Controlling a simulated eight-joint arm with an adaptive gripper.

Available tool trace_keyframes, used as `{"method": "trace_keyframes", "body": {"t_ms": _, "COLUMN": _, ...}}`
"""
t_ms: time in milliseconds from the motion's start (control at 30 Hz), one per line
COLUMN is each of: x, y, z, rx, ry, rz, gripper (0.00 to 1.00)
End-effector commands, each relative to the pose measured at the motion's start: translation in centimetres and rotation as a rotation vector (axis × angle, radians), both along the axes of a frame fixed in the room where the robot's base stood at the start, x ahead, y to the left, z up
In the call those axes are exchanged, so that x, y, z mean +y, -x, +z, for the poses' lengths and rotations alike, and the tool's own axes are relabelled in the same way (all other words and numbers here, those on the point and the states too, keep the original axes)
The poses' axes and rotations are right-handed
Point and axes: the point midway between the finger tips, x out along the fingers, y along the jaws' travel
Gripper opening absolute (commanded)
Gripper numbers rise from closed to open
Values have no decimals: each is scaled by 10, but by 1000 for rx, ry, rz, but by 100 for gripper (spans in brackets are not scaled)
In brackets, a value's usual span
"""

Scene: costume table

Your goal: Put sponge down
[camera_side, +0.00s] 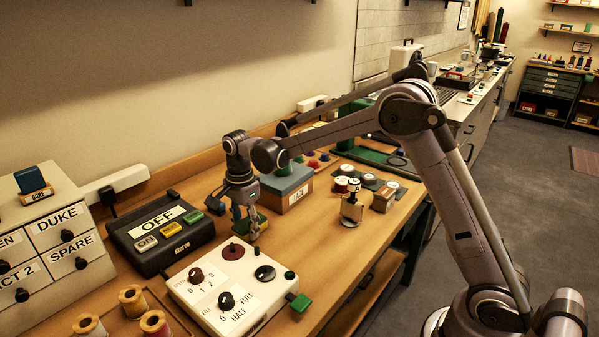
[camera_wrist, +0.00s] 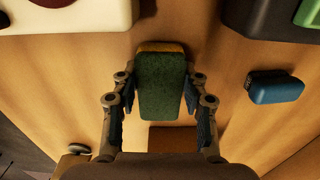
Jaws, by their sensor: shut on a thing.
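The sponge (camera_wrist: 162,88) is green with a yellow-brown layer at its far end in the wrist view. My gripper (camera_wrist: 160,98) has one finger on each side of it and is shut on it. In the side view my gripper (camera_side: 245,222) points down over the wooden table (camera_side: 330,240), behind the white control box. A bit of the sponge (camera_side: 262,219) shows beside the fingers. I cannot tell whether its underside touches the table.
The white control box (camera_side: 215,307) with knobs and the black OFF box (camera_side: 155,250) stand close to the gripper. A blue block (camera_wrist: 275,87) lies at right in the wrist view. A grey-blue box (camera_side: 288,188) stands behind.

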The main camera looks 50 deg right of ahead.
Motion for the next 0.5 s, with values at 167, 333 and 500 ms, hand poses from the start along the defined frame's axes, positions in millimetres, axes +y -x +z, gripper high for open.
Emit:
{"method": "trace_keyframes", "body": {"t_ms": 167, "x": 0, "y": 0, "z": 0, "rx": 0, "ry": 0, "rz": 0, "gripper": 34}}
{"method": "trace_keyframes", "body": {"t_ms": 333, "x": 0, "y": 0, "z": -3, "rx": 0, "ry": 0, "rz": 0, "gripper": 34}}
{"method": "trace_keyframes", "body": {"t_ms": 500, "x": 0, "y": 0, "z": -3, "rx": 0, "ry": 0, "rz": 0, "gripper": 67}}
